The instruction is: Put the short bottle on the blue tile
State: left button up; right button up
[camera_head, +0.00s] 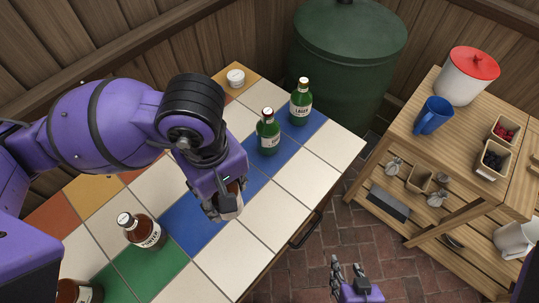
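My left gripper (226,206) points down over the tiled table, above or near the blue tile (190,226) in the middle. It is closed around a small white-and-brown thing (231,208), which looks like a short bottle with a pale label; the fingers hide most of it. I cannot tell whether it touches the table. A brown bottle (142,232) stands on the green tile. Another brown bottle (76,291) is cut off at the lower left. Two green bottles (268,133) (301,102) stand on blue tiles at the back. My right gripper (347,272) is open and empty, low beyond the table's front edge.
A small white pot (235,78) sits on an orange tile at the back corner. A green barrel (345,75) stands behind the table. White tiles along the front edge are clear.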

pick_arm(q)
jog(key=shift+s+d+r+n, duration=0.15)
jog(key=shift+s+r+n, duration=0.1)
jog(key=shift+s, duration=0.1)
jog(key=shift+s+d+r+n, duration=0.1)
jog(key=shift+s+d+n, duration=0.05)
jog(key=shift+s+n, duration=0.15)
jog(key=shift+w+a+f+b, duration=0.1)
jog(key=shift+w+f+b, duration=0.25)
jog(key=shift+f+b, duration=0.35)
jog(key=w+b, duration=0.1)
jog(key=w+f+b, duration=0.1)
jog(key=b, duration=0.1)
jog(key=w+b, duration=0.1)
jog(key=shift+w+a+f+b, duration=0.25)
jog(key=shift+a+f+b, duration=0.05)
jog(key=shift+a+b, duration=0.05)
jog(key=w+f, duration=0.3)
jog(key=w+a+f, duration=0.1)
jog(key=w+f, duration=0.5)
jog(key=shift+a, duration=0.35)
jog(key=shift+w+f, duration=0.1)
jog(key=shift+f, duration=0.3)
pick_arm(e)
notch_tip(320, 180, down, 6)
jog(key=s, duration=0.2)
jog(key=shift+d+g, duration=0.25)
jog(key=shift+g, duration=0.05)
